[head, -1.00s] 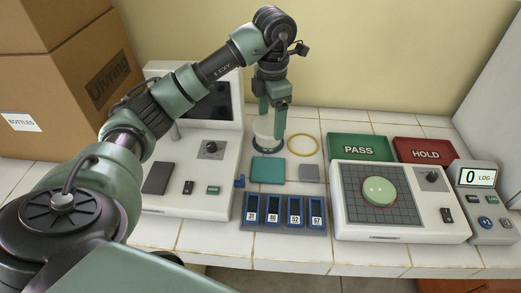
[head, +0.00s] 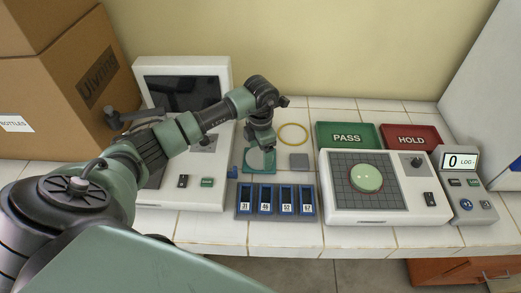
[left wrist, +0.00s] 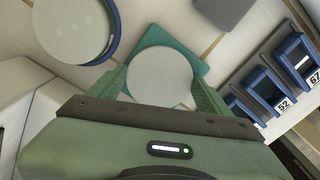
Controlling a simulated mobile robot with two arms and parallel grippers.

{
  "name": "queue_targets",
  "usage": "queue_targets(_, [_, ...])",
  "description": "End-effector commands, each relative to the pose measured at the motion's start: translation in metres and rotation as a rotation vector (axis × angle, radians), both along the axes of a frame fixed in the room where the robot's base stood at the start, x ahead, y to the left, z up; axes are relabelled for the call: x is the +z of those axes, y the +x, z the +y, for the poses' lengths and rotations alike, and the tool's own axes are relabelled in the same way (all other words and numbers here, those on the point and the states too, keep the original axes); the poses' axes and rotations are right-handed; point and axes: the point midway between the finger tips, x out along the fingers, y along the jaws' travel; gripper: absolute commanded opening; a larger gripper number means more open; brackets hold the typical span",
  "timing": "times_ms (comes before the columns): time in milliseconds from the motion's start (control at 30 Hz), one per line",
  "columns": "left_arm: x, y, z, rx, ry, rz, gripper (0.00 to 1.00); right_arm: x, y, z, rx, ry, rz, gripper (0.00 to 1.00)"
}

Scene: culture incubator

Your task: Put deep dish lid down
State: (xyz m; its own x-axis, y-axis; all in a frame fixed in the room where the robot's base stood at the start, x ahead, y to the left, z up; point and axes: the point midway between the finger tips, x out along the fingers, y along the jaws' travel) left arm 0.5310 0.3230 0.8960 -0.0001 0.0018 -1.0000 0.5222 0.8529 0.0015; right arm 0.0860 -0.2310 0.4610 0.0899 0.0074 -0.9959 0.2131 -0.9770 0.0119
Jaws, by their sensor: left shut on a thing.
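My left gripper (left wrist: 160,92) is shut on a pale round lid (left wrist: 160,72), with a green finger on each side of it. In the left wrist view the mat (left wrist: 197,58) shows behind the lid's far and right edges. I cannot tell whether the lid touches the mat. My right gripper is not in view.
A rack of numbered blue slots (head: 277,201) stands in front of the mat. A gridded device with a pale green dish (head: 366,178), PASS tray (head: 347,136) and HOLD tray (head: 408,138) are at right.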

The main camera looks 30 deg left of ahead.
Motion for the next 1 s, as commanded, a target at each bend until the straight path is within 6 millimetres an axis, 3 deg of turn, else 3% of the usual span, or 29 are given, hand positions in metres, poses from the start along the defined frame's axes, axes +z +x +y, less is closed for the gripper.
queue_targets(333, [-0.005,0.000,0.000,-0.001,0.000,-0.001,0.40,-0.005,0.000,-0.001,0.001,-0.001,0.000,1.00])
queue_targets(367, [-0.003,0.000,0.000,-0.001,0.000,-0.001,0.87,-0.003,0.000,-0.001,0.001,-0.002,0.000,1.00])
queue_targets(400, [-0.003,0.000,0.000,-0.001,-0.001,-0.001,0.98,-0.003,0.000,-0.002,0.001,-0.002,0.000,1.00])
queue_targets(767, [0.003,0.001,0.000,0.000,0.000,-0.002,1.00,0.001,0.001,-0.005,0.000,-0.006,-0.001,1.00])
queue_targets(1000, [0.043,0.002,0.001,-0.003,0.001,-0.009,1.00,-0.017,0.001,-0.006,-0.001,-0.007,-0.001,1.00])
